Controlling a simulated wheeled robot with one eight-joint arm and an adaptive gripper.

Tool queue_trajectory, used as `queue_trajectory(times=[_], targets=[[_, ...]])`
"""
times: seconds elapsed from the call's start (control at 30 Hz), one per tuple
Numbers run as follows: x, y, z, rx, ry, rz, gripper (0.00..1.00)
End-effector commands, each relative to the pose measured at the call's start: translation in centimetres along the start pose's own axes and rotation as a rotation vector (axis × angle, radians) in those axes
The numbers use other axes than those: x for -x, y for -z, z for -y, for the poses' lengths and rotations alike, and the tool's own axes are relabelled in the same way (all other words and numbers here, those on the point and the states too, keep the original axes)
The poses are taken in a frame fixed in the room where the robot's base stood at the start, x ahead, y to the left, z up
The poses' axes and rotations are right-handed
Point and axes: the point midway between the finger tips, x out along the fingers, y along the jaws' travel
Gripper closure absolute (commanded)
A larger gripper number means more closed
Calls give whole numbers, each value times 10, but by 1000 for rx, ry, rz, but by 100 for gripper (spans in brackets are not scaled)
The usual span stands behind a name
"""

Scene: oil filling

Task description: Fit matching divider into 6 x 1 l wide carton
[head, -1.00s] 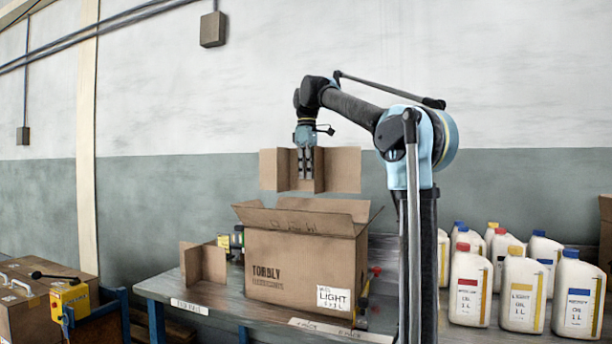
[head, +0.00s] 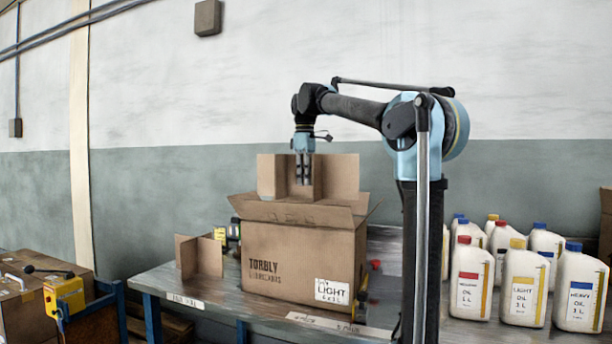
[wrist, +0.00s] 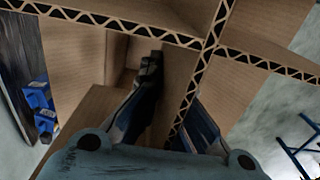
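A cardboard divider (head: 340,176) with crossed panels hangs upright from my gripper (head: 303,180), above the open top of the carton. The carton (head: 285,258) stands on the bench, its flaps folded outward, with a label reading LIGHT. The divider's lower edge overlaps the raised flaps in the head view, so I cannot tell whether it has entered the opening. In the wrist view, the fingers (wrist: 170,115) straddle a panel of the divider (wrist: 240,88) near the crossing. The inside of the carton is hidden.
A second, smaller divider (head: 203,256) stands on the bench (head: 215,291) left of the carton. Several white oil bottles (head: 470,280) stand at the right.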

Motion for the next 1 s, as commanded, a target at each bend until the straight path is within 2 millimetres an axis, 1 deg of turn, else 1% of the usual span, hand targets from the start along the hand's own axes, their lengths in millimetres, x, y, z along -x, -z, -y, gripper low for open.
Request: queue_trajectory(times=[1.0], targets=[[-82,-1,0,-1,0,0,100]])
